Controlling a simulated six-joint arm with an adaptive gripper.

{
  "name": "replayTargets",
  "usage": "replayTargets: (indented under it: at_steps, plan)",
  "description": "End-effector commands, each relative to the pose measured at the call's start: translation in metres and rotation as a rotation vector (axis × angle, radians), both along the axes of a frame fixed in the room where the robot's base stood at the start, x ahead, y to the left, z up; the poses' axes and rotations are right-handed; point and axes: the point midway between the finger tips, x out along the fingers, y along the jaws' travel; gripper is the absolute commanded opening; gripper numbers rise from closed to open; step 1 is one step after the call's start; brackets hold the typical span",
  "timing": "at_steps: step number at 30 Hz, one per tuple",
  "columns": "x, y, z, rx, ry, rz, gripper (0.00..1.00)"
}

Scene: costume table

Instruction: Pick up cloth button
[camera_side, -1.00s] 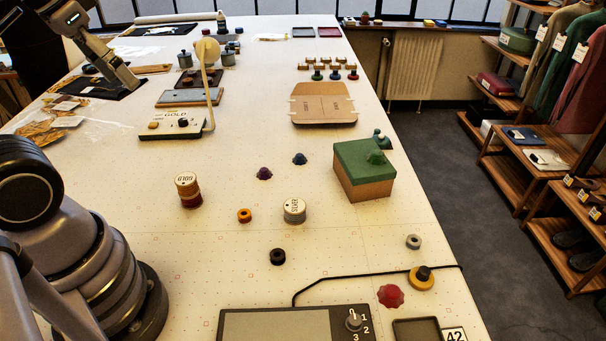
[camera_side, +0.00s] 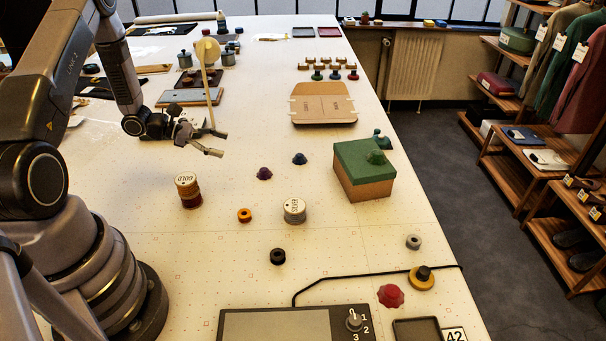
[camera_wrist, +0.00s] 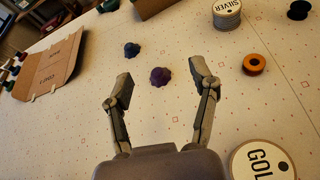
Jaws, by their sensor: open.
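Several small dome-shaped pieces look like covered buttons; I cannot tell which one is the cloth button. A purple one (camera_side: 264,173) and a dark blue one (camera_side: 299,158) lie on the bare white table. In the wrist view the purple one (camera_wrist: 160,77) appears between my fingertips, with the blue one (camera_wrist: 131,49) just beyond to the left. A red one (camera_side: 391,295) lies near the front, and a green one (camera_side: 376,157) sits on the green-lidded box. My gripper (camera_side: 219,143) is open and empty, above the table, left of and behind the purple piece.
The gold spool (camera_side: 189,190), silver spool (camera_side: 294,211), orange ring (camera_side: 245,215) and black spool (camera_side: 278,256) stand nearby. The green-lidded box (camera_side: 362,185) is to the right. A lamp-like stand (camera_side: 209,80) rises behind my gripper. Table around the purple piece is clear.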

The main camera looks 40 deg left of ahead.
Motion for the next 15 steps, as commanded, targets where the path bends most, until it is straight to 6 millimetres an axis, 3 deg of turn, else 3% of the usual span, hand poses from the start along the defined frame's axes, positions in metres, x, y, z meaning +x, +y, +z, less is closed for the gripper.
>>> replayTargets:
  at_steps: [1, 4, 10, 15]
  plan:
    - [-0.004, 0.011, -0.022, -0.042, 0.027, 0.079, 0.59]
    - [-0.009, 0.024, -0.048, -0.084, 0.054, 0.178, 0.59]
    - [-0.006, 0.027, -0.066, -0.109, 0.071, 0.238, 0.59]
    - [0.019, 0.009, -0.079, -0.108, 0.071, 0.234, 0.59]
